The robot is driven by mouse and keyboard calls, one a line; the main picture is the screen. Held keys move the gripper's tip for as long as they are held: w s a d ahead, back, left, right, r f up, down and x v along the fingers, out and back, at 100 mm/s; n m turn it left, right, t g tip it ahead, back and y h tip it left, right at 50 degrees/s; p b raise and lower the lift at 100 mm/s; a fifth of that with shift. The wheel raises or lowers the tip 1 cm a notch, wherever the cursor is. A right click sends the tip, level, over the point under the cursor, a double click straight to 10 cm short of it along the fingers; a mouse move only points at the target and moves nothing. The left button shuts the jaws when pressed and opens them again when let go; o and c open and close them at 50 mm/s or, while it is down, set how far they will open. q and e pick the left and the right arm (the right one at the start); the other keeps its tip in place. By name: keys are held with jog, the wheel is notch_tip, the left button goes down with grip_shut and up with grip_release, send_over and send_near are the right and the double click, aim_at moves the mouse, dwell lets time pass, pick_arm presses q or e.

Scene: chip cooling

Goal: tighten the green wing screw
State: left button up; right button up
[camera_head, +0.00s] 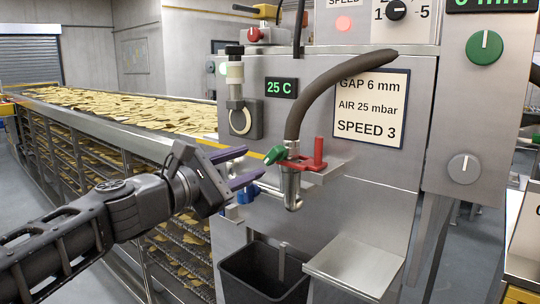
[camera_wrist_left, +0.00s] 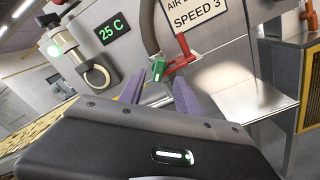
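The green wing screw (camera_head: 275,155) sticks out to the left of the red clamp (camera_head: 318,158) that holds the metal nozzle (camera_head: 291,188) under the dark hose. It also shows in the left wrist view (camera_wrist_left: 158,68), close to the fingertips. My left gripper (camera_head: 256,161) is open, its two purple fingers pointing right at the screw. The fingertips are just left of the screw in the head view; nothing is gripped. I cannot tell whether a fingertip touches it. My right gripper is not in view.
A blue knob (camera_head: 246,194) sits just below the fingers. A dark bin (camera_head: 262,276) stands below the nozzle, beside a metal shelf (camera_head: 355,265). A conveyor of chips (camera_head: 130,108) runs at the left. The machine panel reads gap 6 mm, air 25 mbar, speed 3.

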aim_at(272, 154)
pick_arm(q)
jog(key=shift+w, duration=0.1)
jog(key=p+x, duration=0.1)
jog(key=x, duration=0.6)
jog(key=shift+w+d, duration=0.25)
grip_shut()
dwell(0.4)
